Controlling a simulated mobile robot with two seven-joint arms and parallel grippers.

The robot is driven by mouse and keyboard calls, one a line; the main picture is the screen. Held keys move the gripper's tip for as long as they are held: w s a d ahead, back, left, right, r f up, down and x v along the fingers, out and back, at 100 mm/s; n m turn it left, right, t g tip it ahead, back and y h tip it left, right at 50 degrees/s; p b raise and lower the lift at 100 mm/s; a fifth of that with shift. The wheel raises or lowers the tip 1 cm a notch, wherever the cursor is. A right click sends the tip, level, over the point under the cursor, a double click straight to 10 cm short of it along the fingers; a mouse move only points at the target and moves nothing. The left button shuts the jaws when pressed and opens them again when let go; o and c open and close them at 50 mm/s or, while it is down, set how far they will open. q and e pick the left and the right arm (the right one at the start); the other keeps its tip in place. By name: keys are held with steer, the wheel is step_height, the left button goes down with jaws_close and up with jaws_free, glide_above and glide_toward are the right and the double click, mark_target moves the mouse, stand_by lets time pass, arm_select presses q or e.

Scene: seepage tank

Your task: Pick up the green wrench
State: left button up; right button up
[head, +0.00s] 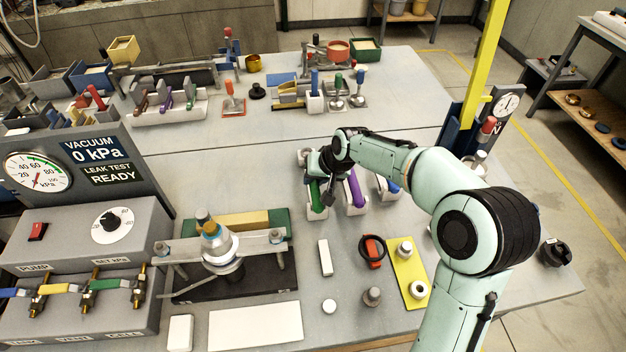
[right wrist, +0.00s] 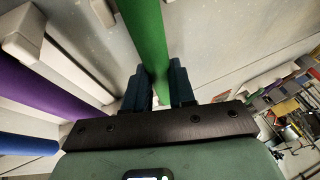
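The green wrench (head: 315,194) rests in a white holder on the grey bench, at the left of a short row of coloured tools. My right gripper (head: 322,180) is over it, coming in from the right. In the right wrist view the green handle (right wrist: 146,35) runs between the two dark blue fingers (right wrist: 160,85), which sit close on both sides of it with no clear gap. The gripper hides part of the wrench in the head view. My left gripper is not in view.
A purple wrench (head: 355,188) and a blue one (head: 392,186) stand just right of the green one. A yellow post (head: 484,70) and a dial gauge (head: 507,104) stand farther right. A clamp fixture (head: 218,248) is at the left.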

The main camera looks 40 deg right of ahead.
jaws_close()
steer(key=shift+r, duration=0.15)
steer(key=shift+r, duration=0.3)
step_height(320, 180, up, 19)
steer(key=p, duration=0.3)
steer(key=shift+p, duration=0.35)
steer(key=shift+r, duration=0.1)
jaws_free()
jaws_close()
